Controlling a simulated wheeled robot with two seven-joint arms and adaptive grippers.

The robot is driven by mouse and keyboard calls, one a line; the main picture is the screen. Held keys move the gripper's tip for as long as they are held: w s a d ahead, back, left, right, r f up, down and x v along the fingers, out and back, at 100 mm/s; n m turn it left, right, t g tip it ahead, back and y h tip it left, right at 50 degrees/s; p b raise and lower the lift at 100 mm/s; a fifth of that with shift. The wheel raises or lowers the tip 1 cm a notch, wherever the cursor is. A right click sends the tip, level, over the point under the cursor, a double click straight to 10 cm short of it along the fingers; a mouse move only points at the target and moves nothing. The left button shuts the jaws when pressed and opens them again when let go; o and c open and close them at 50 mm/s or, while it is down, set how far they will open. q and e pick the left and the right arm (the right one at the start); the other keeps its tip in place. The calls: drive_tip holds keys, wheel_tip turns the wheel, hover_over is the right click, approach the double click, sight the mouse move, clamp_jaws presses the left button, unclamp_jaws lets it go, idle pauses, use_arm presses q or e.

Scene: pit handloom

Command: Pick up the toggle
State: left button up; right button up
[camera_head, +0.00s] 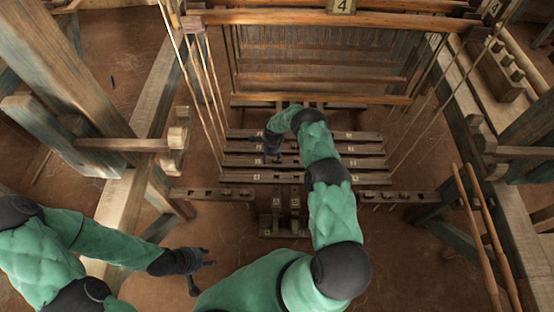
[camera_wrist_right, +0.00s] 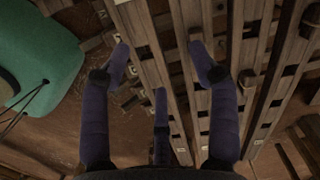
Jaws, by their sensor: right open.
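I cannot pick out the toggle with certainty in either view. My right gripper (camera_head: 270,153) is over the left part of the treadle-like slats (camera_head: 340,163) below the loom. In the right wrist view the dark fingers of this gripper (camera_wrist_right: 158,62) are spread apart, with wooden slats (camera_wrist_right: 147,65) behind and between them. I see nothing held between them. My left gripper (camera_head: 203,268) is low in the head view, over bare floor, with its fingers spread and empty. Part of the slats is hidden by my right arm.
A rail with pegs (camera_head: 215,194) crosses below the slats, with a small upright wooden block unit (camera_head: 285,215) at its middle. Cords (camera_head: 205,85) hang on both sides. Heavy posts (camera_head: 62,75) stand at left. A small dark object (camera_head: 112,82) lies on the floor.

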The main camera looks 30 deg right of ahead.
drive_tip(key=w+d+r+m+h, duration=0.1)
drive_tip(key=w+d+m, duration=0.15)
drive_tip(key=d, duration=0.35)
drive_tip(key=shift+m, duration=0.45)
drive_tip(key=f+b, duration=0.2)
drive_tip(key=f, duration=0.1)
drive_tip(key=s+f+b, duration=0.1)
drive_tip(key=f, duration=0.1)
drive_tip(key=shift+a+f, duration=0.1)
drive_tip(key=shift+f, duration=0.05)
drive_tip(key=f+b, duration=0.1)
drive_tip(key=f, duration=0.1)
drive_tip(key=f+b, duration=0.1)
drive_tip(key=f, duration=0.1)
drive_tip(key=shift+a+b, duration=0.3)
drive_tip(key=shift+a, duration=0.1)
drive_tip(key=shift+f+b, duration=0.4)
drive_tip(key=shift+f, duration=0.15)
drive_tip(key=c, duration=1.1)
